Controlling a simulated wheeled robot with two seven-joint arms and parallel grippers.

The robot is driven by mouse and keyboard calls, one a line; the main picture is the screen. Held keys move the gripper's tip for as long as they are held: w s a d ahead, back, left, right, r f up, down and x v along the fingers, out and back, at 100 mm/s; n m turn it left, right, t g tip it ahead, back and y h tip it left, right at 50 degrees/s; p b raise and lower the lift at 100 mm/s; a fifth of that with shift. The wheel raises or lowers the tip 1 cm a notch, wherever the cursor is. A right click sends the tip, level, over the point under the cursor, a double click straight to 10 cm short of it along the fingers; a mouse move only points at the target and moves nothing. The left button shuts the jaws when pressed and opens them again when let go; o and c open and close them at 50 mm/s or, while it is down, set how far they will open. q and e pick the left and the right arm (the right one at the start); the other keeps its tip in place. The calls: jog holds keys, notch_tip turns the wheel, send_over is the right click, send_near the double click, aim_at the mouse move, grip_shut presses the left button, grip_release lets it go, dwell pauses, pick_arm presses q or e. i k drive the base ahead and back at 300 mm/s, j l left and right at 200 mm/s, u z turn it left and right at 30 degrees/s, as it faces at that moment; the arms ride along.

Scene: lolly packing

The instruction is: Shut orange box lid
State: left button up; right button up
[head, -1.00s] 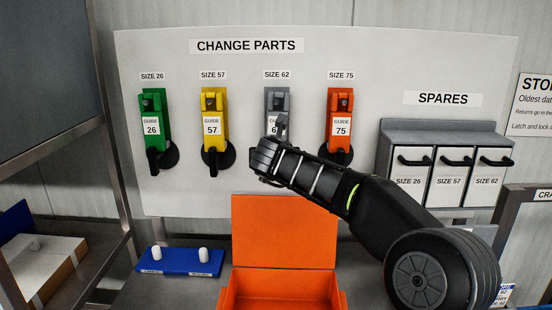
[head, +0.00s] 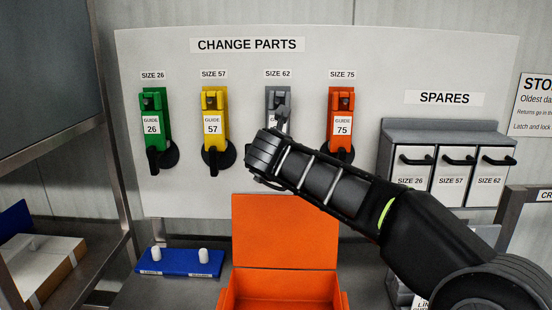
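The orange box (head: 286,303) stands at the bottom middle of the head view. Its lid (head: 284,232) stands upright at the back, so the box is open; the part of the inside in view looks empty. My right arm comes in from the lower right. My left gripper is not in view.
A blue tray (head: 180,264) with two white pegs lies left of the box. Green (head: 152,110), yellow (head: 213,112) and orange (head: 342,112) guides hang on the board behind. Spares bins (head: 455,165) are at the right. A shelf rack stands at the left.

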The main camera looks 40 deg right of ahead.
aim_at(284, 232)
jog(key=k+j, duration=0.8)
jog(key=j, duration=0.1)
